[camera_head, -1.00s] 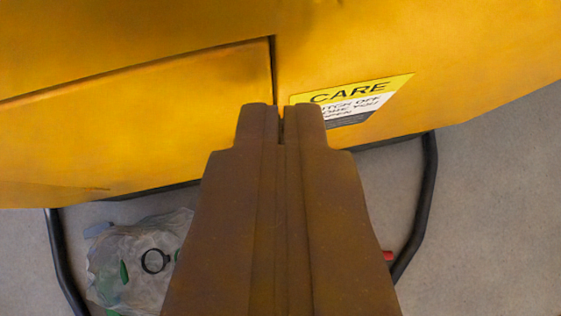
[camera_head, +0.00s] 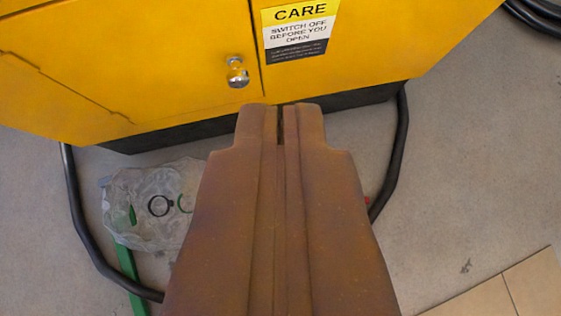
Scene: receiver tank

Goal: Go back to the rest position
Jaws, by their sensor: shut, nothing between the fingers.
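My gripper (camera_head: 281,106) is brown and points up the picture from the bottom middle. Its two fingers are shut with nothing between them. In front of it stands a yellow cabinet (camera_head: 160,65) with a dark base. The fingertips overlap the cabinet's lower edge in the picture; I see no contact. A shiny round knob (camera_head: 237,72) sits on the cabinet's left panel, near a vertical seam. A "CARE, switch off before you open" label (camera_head: 297,32) is to the right of the seam.
A clear plastic bag (camera_head: 150,205) with dark and green items lies on the floor at left. A green strip (camera_head: 128,272) lies below it. A black hose (camera_head: 75,205) loops on the floor, showing again at right. Several black cables (camera_head: 535,14) are at top right. Pale tiles (camera_head: 510,290) are at bottom right.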

